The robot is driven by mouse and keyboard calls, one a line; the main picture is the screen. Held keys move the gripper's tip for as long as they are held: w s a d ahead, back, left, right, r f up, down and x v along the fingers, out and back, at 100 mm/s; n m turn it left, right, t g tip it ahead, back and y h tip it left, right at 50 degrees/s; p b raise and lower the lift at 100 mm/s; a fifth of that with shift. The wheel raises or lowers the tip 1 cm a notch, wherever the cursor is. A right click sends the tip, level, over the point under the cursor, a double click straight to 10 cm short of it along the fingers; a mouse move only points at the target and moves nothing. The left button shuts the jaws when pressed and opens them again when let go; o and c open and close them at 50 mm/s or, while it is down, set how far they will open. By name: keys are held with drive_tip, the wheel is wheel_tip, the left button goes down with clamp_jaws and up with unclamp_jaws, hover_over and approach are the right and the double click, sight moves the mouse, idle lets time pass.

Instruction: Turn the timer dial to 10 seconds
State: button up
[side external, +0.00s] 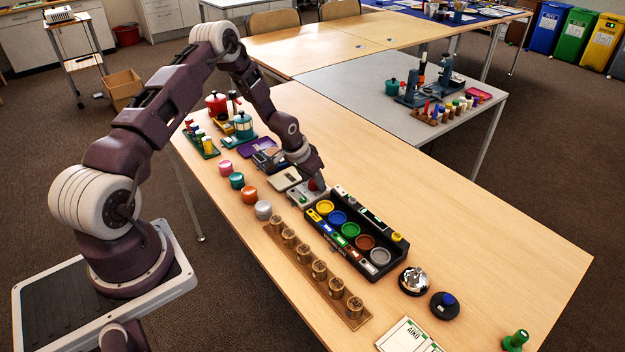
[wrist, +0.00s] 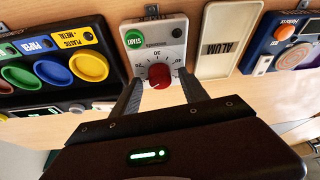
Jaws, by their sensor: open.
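The timer (wrist: 151,46) is a light grey box with a round red dial (wrist: 159,76), a numbered scale and a green START button (wrist: 134,38). Numbers such as 20, 30 and 40 show around the dial; its pointer is too small to read. My gripper (wrist: 161,79) is open, with one finger on each side of the red dial. I cannot tell whether the fingers touch it. In the side external view my gripper (side external: 314,184) is low over the timer (side external: 301,197) and hides part of it.
A black tray (side external: 396,258) with coloured round dishes stands right beside the timer. An ALUM plate (wrist: 227,42) lies on its other side in the wrist view. Coloured pots (side external: 237,181) and a rack of wooden cylinders (side external: 320,272) stand nearby.

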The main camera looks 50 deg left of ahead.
drive_tip(key=v, duration=0.7)
drive_tip(key=s+d+r, duration=0.3)
drive_tip(key=d+r, duration=0.1)
drive_tip(key=r, duration=0.4)
drive_tip(key=s+d+r+m+y, duration=0.1)
drive_tip(key=s+d+r, duration=0.3)
drive_tip(key=r, duration=0.4)
drive_tip(key=s+d+r, duration=0.3)
drive_tip(key=d+r, duration=0.1)
drive_tip(key=r, duration=0.5)
drive_tip(key=s+d+r, duration=0.1)
drive_tip(key=s+d, duration=0.2)
drive_tip(key=s, duration=0.4)
drive_tip(key=s+d+r+h, duration=0.1)
drive_tip(key=s+d+r, duration=0.1)
drive_tip(key=s, duration=0.5)
drive_tip(key=s+d+r+t, duration=0.1)
drive_tip(key=s+d+r, duration=0.1)
drive_tip(key=s+d, duration=0.2)
drive_tip(key=s, duration=0.3)
drive_tip(key=shift+h, duration=0.3)
drive_tip(key=shift+s+r, duration=0.1)
drive_tip(key=shift+r, duration=0.05)
